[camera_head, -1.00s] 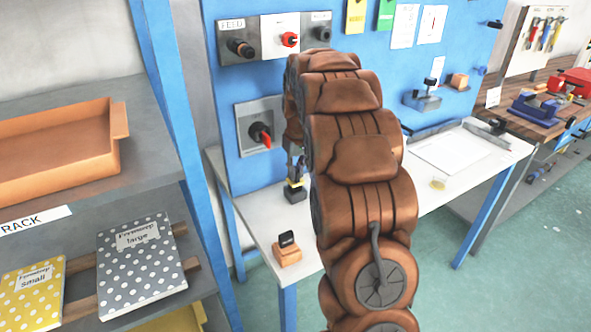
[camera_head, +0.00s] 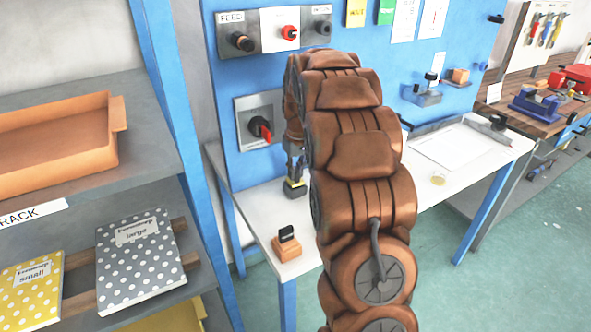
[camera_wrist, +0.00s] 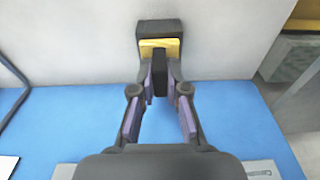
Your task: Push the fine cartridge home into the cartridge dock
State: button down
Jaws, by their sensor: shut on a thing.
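The fine cartridge appears to be the black fin (camera_wrist: 160,66) with a yellow plate behind it in the wrist view. My gripper (camera_wrist: 160,88) is shut on the black fin, which stands between its purple-padded fingers. The yellow plate (camera_wrist: 147,45) lies against a dark block, which looks like the cartridge dock (camera_wrist: 158,27). I cannot tell how deep the cartridge sits. In the head view my gripper (camera_head: 294,165) points down at a small yellow and black piece (camera_head: 295,187) on the white table, and my arm hides much around it.
An orange block with a black top (camera_head: 287,243) stands at the white table's (camera_head: 262,205) front left. A blue panel (camera_head: 230,65) with knobs rises behind. A shelf rack with an orange tray (camera_head: 55,150) and spotted books (camera_head: 140,255) is at the left.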

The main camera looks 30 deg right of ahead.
jog(key=shift+f, duration=0.25)
jog(key=c, duration=1.1)
grip_release()
jog(key=shift+r, duration=0.1)
notch_tip(320, 180, up, 12)
jog(key=s, duration=0.1)
jog(key=shift+s, duration=0.25)
